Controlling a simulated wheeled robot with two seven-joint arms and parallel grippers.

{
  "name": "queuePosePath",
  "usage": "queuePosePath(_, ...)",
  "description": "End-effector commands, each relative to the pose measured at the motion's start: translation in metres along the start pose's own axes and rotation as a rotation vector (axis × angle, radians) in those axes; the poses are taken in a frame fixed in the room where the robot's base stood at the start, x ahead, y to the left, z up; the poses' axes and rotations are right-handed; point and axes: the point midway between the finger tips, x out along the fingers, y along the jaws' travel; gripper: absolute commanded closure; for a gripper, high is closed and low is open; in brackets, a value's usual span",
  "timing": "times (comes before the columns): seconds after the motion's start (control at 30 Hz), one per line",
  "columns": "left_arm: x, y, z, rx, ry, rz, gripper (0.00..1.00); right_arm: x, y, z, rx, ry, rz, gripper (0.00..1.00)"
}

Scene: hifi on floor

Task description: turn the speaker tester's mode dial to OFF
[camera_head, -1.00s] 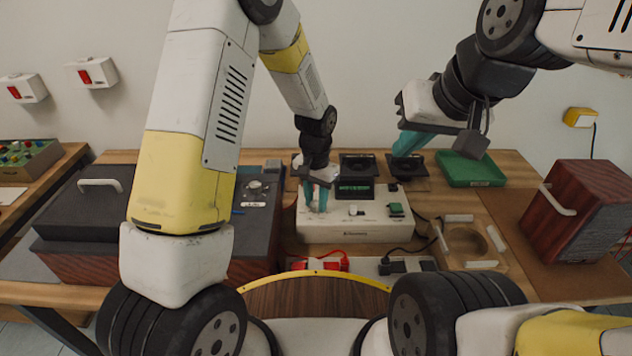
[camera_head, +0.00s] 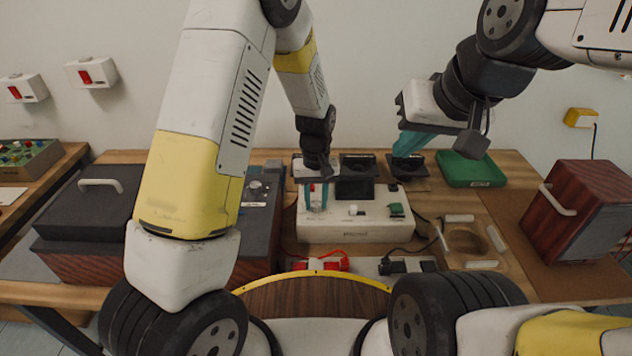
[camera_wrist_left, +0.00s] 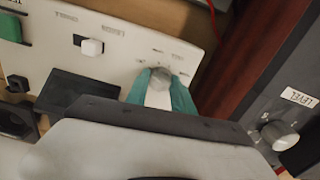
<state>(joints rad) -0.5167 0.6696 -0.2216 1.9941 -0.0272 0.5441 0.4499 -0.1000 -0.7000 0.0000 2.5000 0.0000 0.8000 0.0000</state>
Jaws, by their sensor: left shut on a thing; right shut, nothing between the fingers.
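The speaker tester (camera_head: 350,231) is a white box in the middle of the table. Its small screen (camera_head: 354,189) is dark; the screen also shows dark in the left wrist view (camera_wrist_left: 78,92). My left gripper (camera_head: 317,198) points down at the left part of the tester's top. In the left wrist view, its teal fingers are shut on the grey mode dial (camera_wrist_left: 158,80), one on each side. The printed marks around the dial are too small to read. My right gripper (camera_head: 408,144) is shut and empty, held above the back of the table, right of the tester.
A white knob (camera_head: 353,209) and a green switch (camera_head: 396,210) sit on the tester. A dark-topped unit with a LEVEL knob (camera_wrist_left: 280,135) stands left of it. A green tray (camera_head: 470,169) and a wooden speaker (camera_head: 580,210) are at right. Cables lie in front.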

Motion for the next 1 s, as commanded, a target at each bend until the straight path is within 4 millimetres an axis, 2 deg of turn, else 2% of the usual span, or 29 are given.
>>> queuePosePath(0.47,-0.0012,0.0005,-0.0016,-0.017,0.004,0.002,1.00,0.0000,0.0000,0.0000,0.000,0.000,0.000,1.00)
queuePosePath(0.5,-0.0012,0.0005,-0.0016,-0.017,0.004,0.002,0.69,0.0000,0.0000,0.0000,0.000,0.000,0.000,1.00)
queuePosePath(0.6,-0.0010,0.0004,-0.0014,-0.017,0.003,0.002,0.50,0.0000,0.0000,0.0000,0.000,0.000,0.000,1.00)
queuePosePath(0.9,-0.0007,0.0002,-0.0005,-0.016,0.001,0.001,0.49,0.0000,0.0000,0.0000,0.000,0.000,0.000,1.00)
queuePosePath(1.0,-0.0065,0.0004,-0.0010,-0.016,0.003,0.002,0.49,0.0000,0.0000,0.0000,0.000,0.000,0.000,1.00)
